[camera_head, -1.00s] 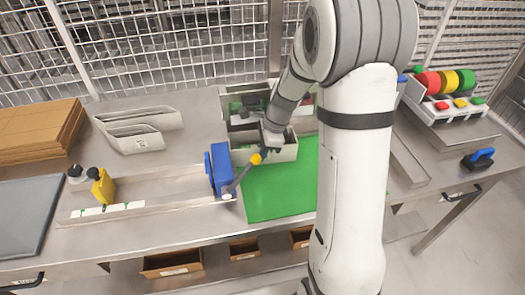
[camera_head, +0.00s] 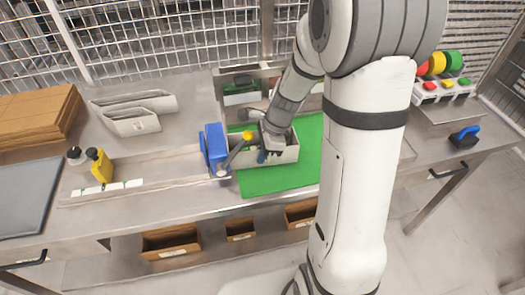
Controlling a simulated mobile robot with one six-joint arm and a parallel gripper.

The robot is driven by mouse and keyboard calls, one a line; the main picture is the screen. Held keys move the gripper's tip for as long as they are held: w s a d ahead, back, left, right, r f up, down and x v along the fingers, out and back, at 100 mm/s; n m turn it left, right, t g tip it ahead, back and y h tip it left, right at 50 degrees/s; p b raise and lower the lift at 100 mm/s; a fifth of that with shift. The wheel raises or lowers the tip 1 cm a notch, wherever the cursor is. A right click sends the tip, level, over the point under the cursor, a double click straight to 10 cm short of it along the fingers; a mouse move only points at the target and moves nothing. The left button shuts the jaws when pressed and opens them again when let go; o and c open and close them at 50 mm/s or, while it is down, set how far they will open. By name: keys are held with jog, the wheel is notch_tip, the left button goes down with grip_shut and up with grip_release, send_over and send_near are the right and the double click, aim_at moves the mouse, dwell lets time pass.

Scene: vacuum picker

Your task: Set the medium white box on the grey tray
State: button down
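An open white box (camera_head: 284,157) with a divided inside sits over the back part of the green mat (camera_head: 262,186), right of a blue block-like part. I cannot tell whether it rests on the mat or is just above it. My gripper (camera_head: 268,150) is down at this box, over its inside. Its fingertips are hidden, so I cannot see whether they grip a wall. Which white box is the medium one is not clear. The flat grey tray (camera_head: 27,196) lies empty at the far left.
A blue part (camera_head: 215,146) and a yellow one (camera_head: 101,167) stand at the ends of a long rail. Cardboard (camera_head: 38,120) is stacked behind the tray. Another open box (camera_head: 243,87) stands behind my gripper. Wire mesh closes the back.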

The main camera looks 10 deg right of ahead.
jog(key=c, duration=1.6)
grip_release()
jog(key=v, duration=0.7)
jog(key=shift+d+r, duration=0.15)
jog(key=shift+r, duration=0.25)
